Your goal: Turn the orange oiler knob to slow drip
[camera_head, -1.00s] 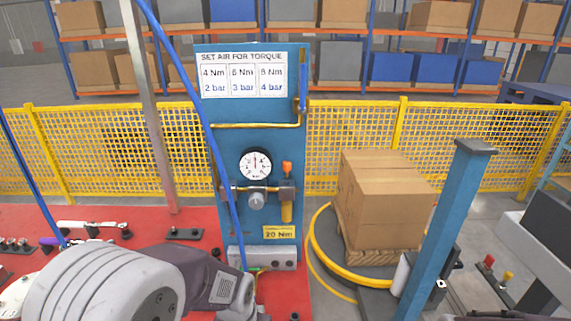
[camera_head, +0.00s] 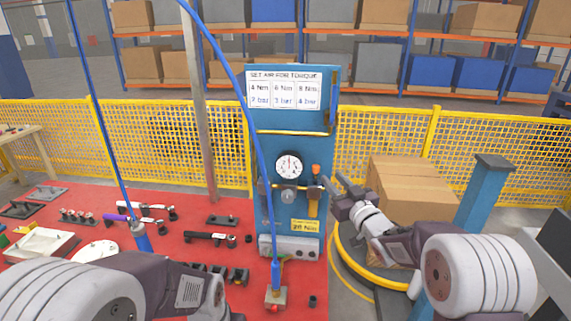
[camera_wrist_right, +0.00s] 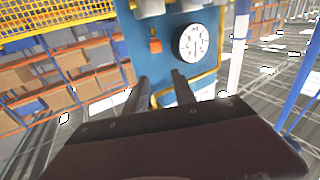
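The orange oiler knob (camera_head: 316,169) sits on top of the yellow oiler bowl (camera_head: 313,196), on the front of the blue panel to the right of the round gauge (camera_head: 289,166). My right gripper (camera_head: 334,181) is just right of the oiler, its two fingers pointing toward the panel. In the right wrist view the knob (camera_wrist_right: 155,46) shows beyond the fingertips, and the gripper (camera_wrist_right: 160,77) is open with nothing between its fingers. The gauge (camera_wrist_right: 195,42) is right of the knob there. My left arm shows at the lower left, but its gripper is not in view.
A grey regulator knob (camera_head: 289,196) is below the gauge. Blue hoses (camera_head: 262,150) hang in front of the panel's left side. The red table (camera_head: 190,222) holds several tools and parts. A cardboard box (camera_head: 412,185) and a blue post (camera_head: 484,190) stand right of the panel.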

